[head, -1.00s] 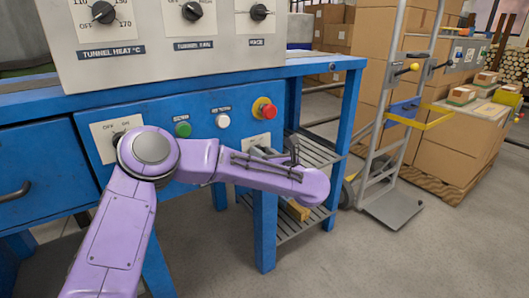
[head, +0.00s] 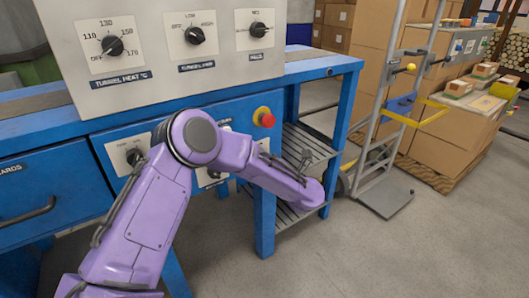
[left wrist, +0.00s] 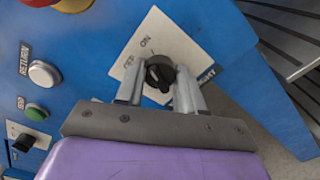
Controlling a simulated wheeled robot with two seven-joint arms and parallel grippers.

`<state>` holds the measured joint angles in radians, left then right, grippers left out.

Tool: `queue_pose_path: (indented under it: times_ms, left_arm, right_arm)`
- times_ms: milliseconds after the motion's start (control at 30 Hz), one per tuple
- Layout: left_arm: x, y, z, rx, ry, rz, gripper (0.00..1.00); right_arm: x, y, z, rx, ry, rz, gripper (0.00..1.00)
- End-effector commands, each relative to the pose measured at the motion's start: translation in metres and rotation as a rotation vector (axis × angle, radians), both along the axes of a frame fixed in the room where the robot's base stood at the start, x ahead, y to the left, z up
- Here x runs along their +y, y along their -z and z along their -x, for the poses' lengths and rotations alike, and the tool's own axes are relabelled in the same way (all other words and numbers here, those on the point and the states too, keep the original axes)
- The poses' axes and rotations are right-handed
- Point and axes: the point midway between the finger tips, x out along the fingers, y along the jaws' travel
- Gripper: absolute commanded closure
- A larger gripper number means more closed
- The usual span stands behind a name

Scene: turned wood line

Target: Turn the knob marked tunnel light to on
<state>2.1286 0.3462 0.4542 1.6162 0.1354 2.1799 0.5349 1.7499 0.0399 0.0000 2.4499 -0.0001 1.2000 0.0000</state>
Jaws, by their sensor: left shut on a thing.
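The tunnel light knob (left wrist: 159,74) is black and sits on a white plate (left wrist: 185,45) marked OFF and ON, its label partly covered. My left gripper (left wrist: 158,90) is shut on this knob, one finger on each side. A pale mark shows on the knob's left side, too small to tell its setting surely. In the head view my purple left arm reaches across the blue panel and hides the knob and the fingers; only part of the plate (head: 263,143) shows below the red button. My right gripper is in neither view.
A red stop button (head: 264,117) is just above the plate. White (left wrist: 44,74) and green (left wrist: 36,112) buttons and another knob (left wrist: 23,143) lie left. A grey box with dials (head: 160,50) stands above. A hand truck (head: 385,150) and cartons are right.

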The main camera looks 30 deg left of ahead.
Motion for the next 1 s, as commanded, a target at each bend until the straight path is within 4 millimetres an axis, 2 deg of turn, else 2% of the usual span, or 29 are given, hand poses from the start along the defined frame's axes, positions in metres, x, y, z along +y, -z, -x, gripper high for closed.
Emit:
queue_pose_path:
  times_ms: [33, 300, 833, 867, 900, 933, 1000]
  left_arm:
    - [0.0012, -0.0022, 0.0010, 0.025, -0.005, -0.010, 0.93]
    - [0.0014, 0.0001, 0.0010, 0.110, -0.006, -0.045, 0.93]
    - [0.0012, 0.0018, 0.0008, 0.135, -0.005, -0.054, 0.93]
    - [0.0012, 0.0018, 0.0009, 0.135, -0.006, -0.054, 0.59]
    - [0.0011, 0.0017, 0.0009, 0.134, -0.005, -0.054, 0.46]
    - [0.0009, 0.0017, 0.0007, 0.134, -0.005, -0.054, 0.37]
    - [0.0004, 0.0015, 0.0003, 0.133, -0.003, -0.053, 0.37]
  right_arm:
    - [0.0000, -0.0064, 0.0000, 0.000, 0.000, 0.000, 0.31]
    - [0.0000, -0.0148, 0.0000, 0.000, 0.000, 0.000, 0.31]
    - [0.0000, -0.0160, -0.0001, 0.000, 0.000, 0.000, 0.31]
    - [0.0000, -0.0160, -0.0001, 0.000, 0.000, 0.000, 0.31]
    - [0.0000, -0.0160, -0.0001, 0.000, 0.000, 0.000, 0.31]
    - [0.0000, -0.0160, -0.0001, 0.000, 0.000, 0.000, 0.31]
    - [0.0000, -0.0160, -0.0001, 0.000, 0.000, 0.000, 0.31]
